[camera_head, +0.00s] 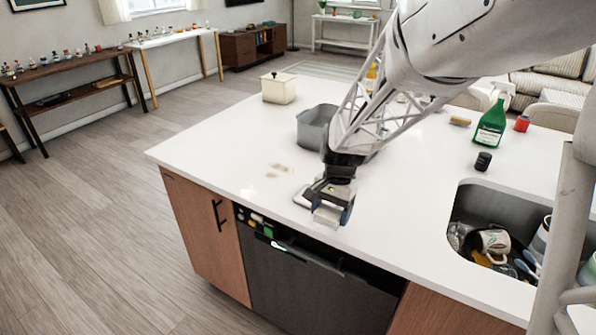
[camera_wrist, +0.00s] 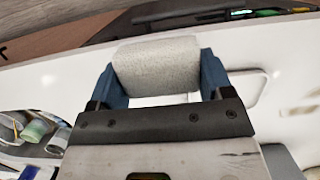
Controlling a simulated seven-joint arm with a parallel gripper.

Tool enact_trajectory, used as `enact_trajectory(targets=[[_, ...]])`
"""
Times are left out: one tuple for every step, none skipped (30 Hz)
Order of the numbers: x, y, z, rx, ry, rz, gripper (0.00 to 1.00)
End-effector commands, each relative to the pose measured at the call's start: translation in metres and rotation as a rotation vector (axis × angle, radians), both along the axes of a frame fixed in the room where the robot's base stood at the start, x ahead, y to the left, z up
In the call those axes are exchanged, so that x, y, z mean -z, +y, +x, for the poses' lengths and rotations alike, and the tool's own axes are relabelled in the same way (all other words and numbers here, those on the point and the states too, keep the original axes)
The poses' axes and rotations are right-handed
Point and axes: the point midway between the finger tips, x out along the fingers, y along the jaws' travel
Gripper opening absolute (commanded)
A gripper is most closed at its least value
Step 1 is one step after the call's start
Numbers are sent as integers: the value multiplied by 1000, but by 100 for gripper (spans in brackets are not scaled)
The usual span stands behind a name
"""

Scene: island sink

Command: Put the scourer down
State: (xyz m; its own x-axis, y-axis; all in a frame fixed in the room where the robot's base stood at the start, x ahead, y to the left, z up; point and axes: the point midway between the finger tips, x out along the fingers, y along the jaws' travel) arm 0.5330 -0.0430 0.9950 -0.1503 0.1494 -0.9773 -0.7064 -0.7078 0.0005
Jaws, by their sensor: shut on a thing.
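The scourer (camera_wrist: 157,65) is a pale grey, rough, rounded block. My gripper (camera_wrist: 158,78) is shut on it, with a blue finger at each end. In the head view my gripper (camera_head: 333,196) points down over the front edge of the white counter (camera_head: 220,150), and the scourer (camera_head: 326,214) shows pale at its tip. I cannot tell whether the scourer touches the counter. A flat, pale, round-cornered piece (camera_head: 301,197) lies on the counter just left of my gripper; it also shows in the wrist view (camera_wrist: 248,90).
Beige smears (camera_head: 278,168) mark the counter behind left. A grey tub (camera_head: 314,128) and a cream lidded box (camera_head: 278,88) stand farther back. To the right are a sink (camera_head: 470,207) with dishes, a dark cap-like item (camera_head: 483,161) and a green bottle (camera_head: 491,124). The counter's left is clear.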

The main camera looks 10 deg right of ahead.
Motion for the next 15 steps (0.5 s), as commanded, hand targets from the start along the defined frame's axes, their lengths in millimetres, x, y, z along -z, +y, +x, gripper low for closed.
enact_trajectory(targets=[[2,0,6,0,1,0,43],[2,-1,10,0,1,0,43],[2,-1,15,0,1,0,43],[2,-1,19,0,1,1,43],[3,-2,23,0,1,0,43],[4,-2,28,0,2,1,43],[4,-3,33,0,1,0,43],[4,-3,37,0,1,0,43],[5,-3,42,0,1,0,43],[6,-4,46,0,2,1,43],[6,-4,50,1,2,1,43],[6,-4,56,0,1,0,43],[6,-5,60,0,1,0,43],[7,-5,64,0,1,0,43],[8,-5,69,1,2,1,43]])
